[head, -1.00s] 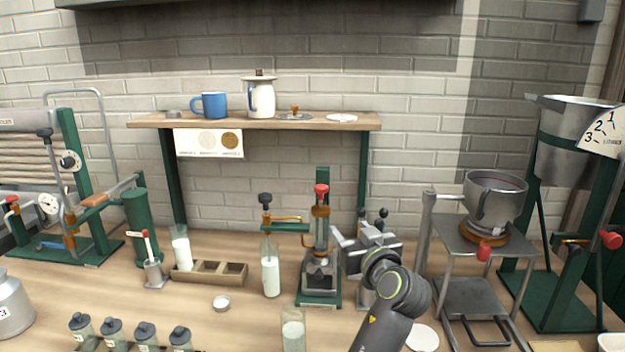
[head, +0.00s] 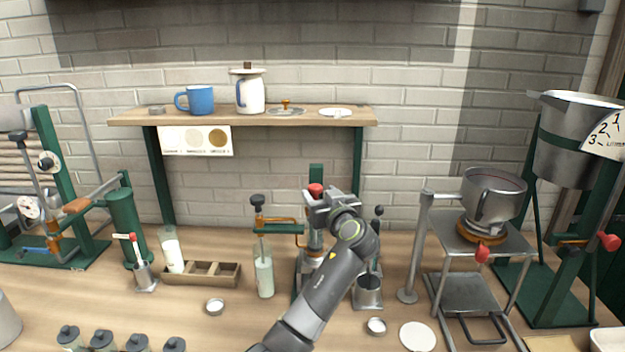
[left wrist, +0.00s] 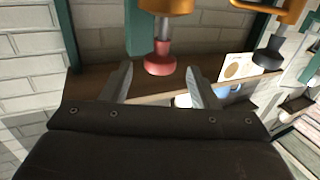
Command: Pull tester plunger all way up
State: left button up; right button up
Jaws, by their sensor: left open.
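The tester (head: 316,172) stands at the middle of the bench, with a green post and an orange-brown body. Its red plunger knob (head: 315,189) shows just above my left gripper (head: 318,197). The gripper and arm hide much of the tester's front. In the left wrist view the red knob (left wrist: 160,64) sits between and slightly beyond the two open fingertips of my left gripper (left wrist: 160,78), with a gap on both sides. A short metal rod shows between the knob and the orange collar (left wrist: 165,6). My right gripper is not in view.
Left of the tester, a black-knobbed plunger (head: 258,200) stands over a milk bottle (head: 264,276); its knob shows in the left wrist view (left wrist: 272,54). A metal cup (head: 368,291) stands close to the right. A wooden shelf (head: 250,117) runs behind.

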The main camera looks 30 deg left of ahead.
aim_at(313, 185)
pick_arm(q)
jog(key=p+x, duration=0.1)
jog(key=x, duration=0.4)
jog(key=shift+r, duration=0.1)
jog(key=shift+w+a, duration=0.3)
jog(key=shift+a, duration=0.15)
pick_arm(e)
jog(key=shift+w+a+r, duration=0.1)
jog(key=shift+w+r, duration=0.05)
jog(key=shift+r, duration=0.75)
pick_arm(q)
jog(key=shift+c, duration=0.2)
